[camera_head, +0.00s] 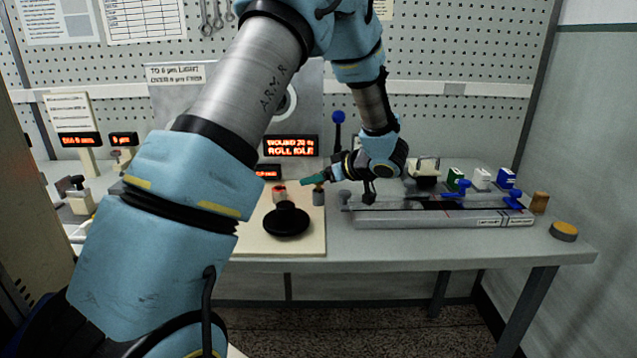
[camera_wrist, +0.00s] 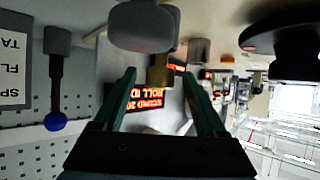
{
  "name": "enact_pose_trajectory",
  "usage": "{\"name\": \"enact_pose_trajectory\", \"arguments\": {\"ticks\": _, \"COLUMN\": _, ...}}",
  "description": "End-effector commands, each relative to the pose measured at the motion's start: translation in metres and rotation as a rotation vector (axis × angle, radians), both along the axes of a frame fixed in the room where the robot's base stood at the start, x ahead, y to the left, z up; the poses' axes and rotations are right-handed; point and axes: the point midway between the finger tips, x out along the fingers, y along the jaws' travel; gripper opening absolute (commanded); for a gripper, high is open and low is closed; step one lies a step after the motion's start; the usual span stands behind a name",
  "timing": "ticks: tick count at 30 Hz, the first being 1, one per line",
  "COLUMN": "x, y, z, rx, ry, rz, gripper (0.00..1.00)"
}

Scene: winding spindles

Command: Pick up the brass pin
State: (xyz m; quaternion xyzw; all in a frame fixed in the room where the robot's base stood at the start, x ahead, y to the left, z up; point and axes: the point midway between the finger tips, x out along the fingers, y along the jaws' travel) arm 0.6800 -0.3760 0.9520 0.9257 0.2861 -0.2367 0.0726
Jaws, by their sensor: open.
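The brass pin (camera_wrist: 160,72) shows in the wrist view as a short brass-coloured piece between my two green fingers. It adjoins a grey rounded body (camera_wrist: 143,27), and I cannot tell how deep it sits there. In the head view a small grey post (camera_head: 318,198) with a brownish top stands on the cream board, just under my fingertips. My gripper (camera_head: 312,180) is open, its green fingers pointing left. In the wrist view my gripper (camera_wrist: 158,74) has a finger on each side of the pin, with gaps showing.
A lit "ROLL IDLE" display (camera_head: 291,146) is behind. A metal rail fixture (camera_head: 440,218) lies to the right.

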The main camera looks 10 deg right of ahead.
Motion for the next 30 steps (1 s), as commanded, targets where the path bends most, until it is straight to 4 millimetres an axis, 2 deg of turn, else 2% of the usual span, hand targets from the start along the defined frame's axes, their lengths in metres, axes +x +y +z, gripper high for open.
{"name": "enact_pose_trajectory", "arguments": {"ticks": 4, "x": 0.0000, "y": -0.0003, "z": 0.0001, "rx": -0.001, "ry": -0.001, "rz": 0.000, "gripper": 0.73}}
{"name": "enact_pose_trajectory", "arguments": {"ticks": 24, "x": -0.0001, "y": -0.0004, "z": 0.0004, "rx": -0.001, "ry": -0.001, "rz": 0.000, "gripper": 0.00}}
{"name": "enact_pose_trajectory", "arguments": {"ticks": 30, "x": -0.0001, "y": -0.0004, "z": 0.0006, "rx": -0.001, "ry": -0.001, "rz": 0.000, "gripper": 0.00}}
